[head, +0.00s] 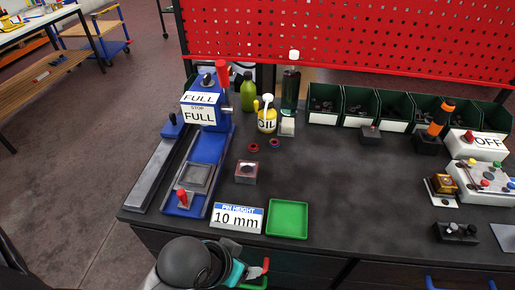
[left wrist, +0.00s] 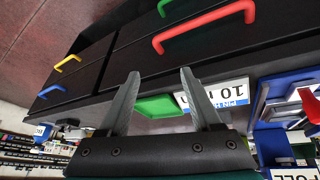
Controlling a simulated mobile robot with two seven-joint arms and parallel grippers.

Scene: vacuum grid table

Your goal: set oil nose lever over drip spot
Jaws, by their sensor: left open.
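A yellow oil can (head: 266,125) marked OIL, with a pale upright spout, stands on the dark bench behind two small rings. No drip spot can be made out for certain. A small block with a dark round mark on top (head: 246,170) sits in front of the rings. My left arm shows at the bottom of the head view, in front of the bench edge, with its fingers hidden there. In the left wrist view my left gripper (left wrist: 160,88) is open and empty, apart from the can. My right gripper is not in view.
A blue machine (head: 210,145) marked FULL stands left. A 10 mm sign (head: 236,217) and green tray (head: 288,218) lie near the front edge. Green bins (head: 358,106) line the back. Drawer handles (left wrist: 205,27) stick out below. The middle bench is mostly free.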

